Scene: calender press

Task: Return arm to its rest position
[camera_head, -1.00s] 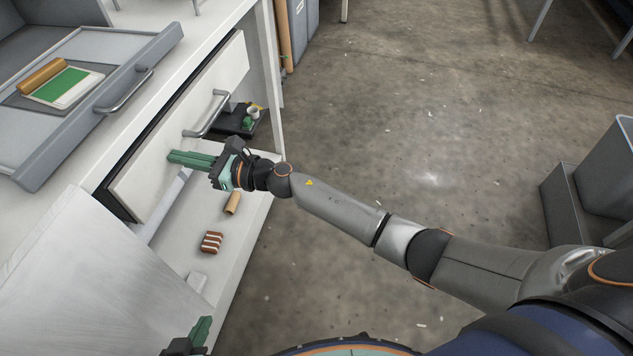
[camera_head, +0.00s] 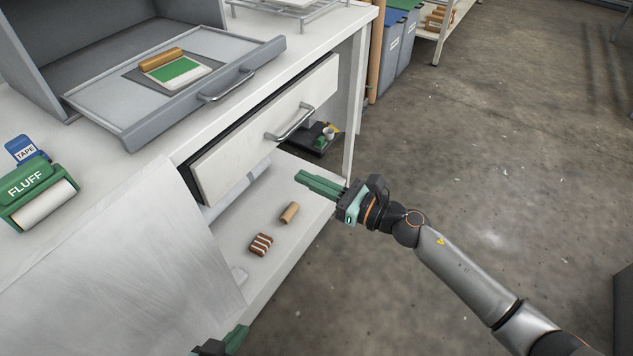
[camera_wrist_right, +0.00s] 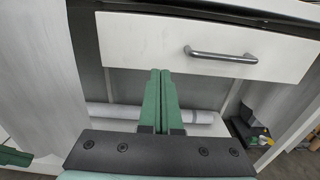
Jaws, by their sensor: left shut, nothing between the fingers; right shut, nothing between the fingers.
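My right gripper (camera_head: 320,186) has long green fingers, shut and empty, in front of the white drawer (camera_head: 265,130) and a little below its metal handle (camera_head: 290,122). In the right wrist view its fingers (camera_wrist_right: 161,95) lie together, pointing at the drawer front, with the handle (camera_wrist_right: 221,55) up and to the right; they look apart from it. The drawer stands slightly out from the cabinet. My left gripper (camera_head: 222,342) shows only in part at the bottom edge, its green fingers shut and empty.
A grey tray (camera_head: 95,97) on the bench holds a green-and-white pad and wooden roller. A green FLUFF roller box (camera_head: 40,195) stands at left. The shelf below (camera_head: 285,245) bears a striped block (camera_head: 260,245) and brown tube (camera_head: 289,213).

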